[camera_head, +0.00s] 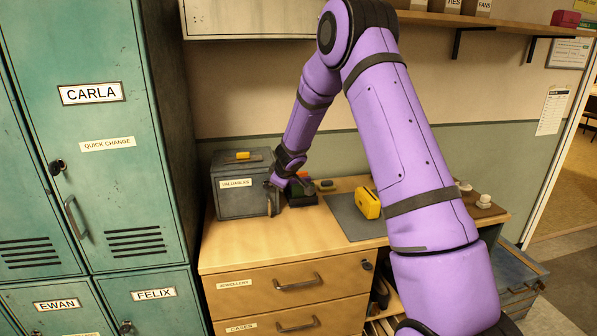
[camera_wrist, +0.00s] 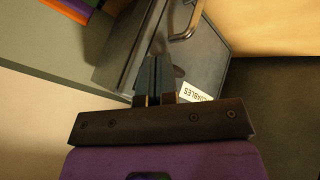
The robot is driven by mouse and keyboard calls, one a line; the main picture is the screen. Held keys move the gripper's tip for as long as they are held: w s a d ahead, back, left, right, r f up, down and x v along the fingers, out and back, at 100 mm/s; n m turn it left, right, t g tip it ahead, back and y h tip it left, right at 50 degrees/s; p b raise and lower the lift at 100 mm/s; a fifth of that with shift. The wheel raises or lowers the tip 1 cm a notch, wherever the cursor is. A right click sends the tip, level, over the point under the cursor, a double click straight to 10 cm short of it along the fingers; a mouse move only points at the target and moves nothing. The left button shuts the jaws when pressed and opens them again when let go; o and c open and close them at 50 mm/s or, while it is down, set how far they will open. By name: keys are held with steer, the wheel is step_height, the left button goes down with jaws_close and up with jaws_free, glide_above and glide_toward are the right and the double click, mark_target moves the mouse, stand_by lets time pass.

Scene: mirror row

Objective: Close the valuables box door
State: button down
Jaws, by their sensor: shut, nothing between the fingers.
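The valuables box (camera_head: 238,205) is a dark grey metal box at the back left of the wooden counter, with a white VALUABLES label on its front. Its door looks flush or nearly flush with the front in the head view; I cannot tell whether a small gap remains. A metal handle stands near the door's right edge; it also shows in the wrist view (camera_wrist: 187,22). My gripper (camera_head: 268,184) is at the box's front right edge, fingers together and empty. In the wrist view the fingers (camera_wrist: 157,64) overlap the grey panel beside the label; contact is unclear.
A yellow object (camera_head: 367,203) lies on a grey mat (camera_head: 345,217) right of the box. A dark tray with coloured items (camera_head: 300,195) stands just beside my gripper. Green lockers (camera_head: 110,150) rise close at the left. The counter's front is clear.

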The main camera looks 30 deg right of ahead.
steer(key=s+d+r+m+t+h, duration=0.1)
steer(key=s+r+m, duration=0.1)
steer(key=s+r, duration=0.6)
steer(key=s+d+r+m+t+h, duration=0.1)
steer(key=s+r, duration=0.3)
steer(key=r, duration=0.9)
steer(key=s+a+r+m+h, duration=0.15)
steer(key=s+r+m, duration=0.35)
steer(key=s, duration=0.6)
steer(key=s+a+g+y, duration=0.2)
steer(key=s+a, duration=0.4)
steer(key=s, duration=0.7)
steer(key=s+a+g+y, duration=0.2)
steer(key=s+a, duration=0.4)
steer(key=s, duration=0.6)
steer(key=shift+s+a+r+n, duration=0.2)
steer(key=shift+s+r+n, duration=0.1)
steer(key=shift+s, duration=0.1)
steer(key=shift+y, duration=0.25)
